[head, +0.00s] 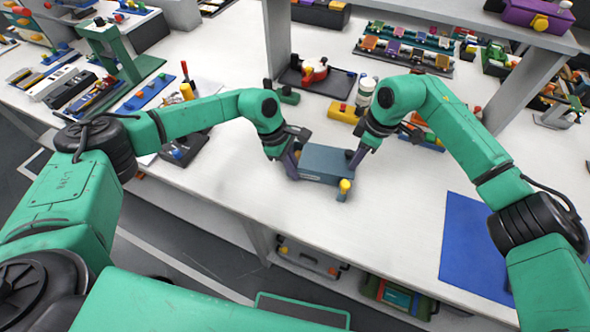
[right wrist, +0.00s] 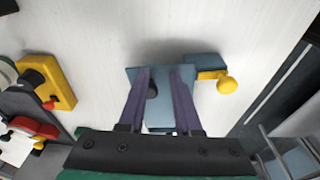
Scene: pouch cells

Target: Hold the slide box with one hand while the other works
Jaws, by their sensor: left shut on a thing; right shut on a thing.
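The slide box, a blue-grey block (head: 325,162), sits on the white bench in the middle of the head view. My left gripper (head: 292,166) is shut on its left end. My right gripper (head: 354,158) is shut on its right end. In the right wrist view the box (right wrist: 163,100) shows between my two purple fingers (right wrist: 162,76). A yellow round knob (head: 345,186) on a small blue piece (head: 342,196) is at the box's front right corner; the knob also shows in the right wrist view (right wrist: 226,86). The fingertips are partly hidden in the head view.
A yellow block (head: 343,113) and a white bottle (head: 366,90) stand behind the box. A dark tray with a red item (head: 315,75) lies farther back. A blue mat (head: 475,245) lies at the right. The bench in front of the box is clear up to its edge.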

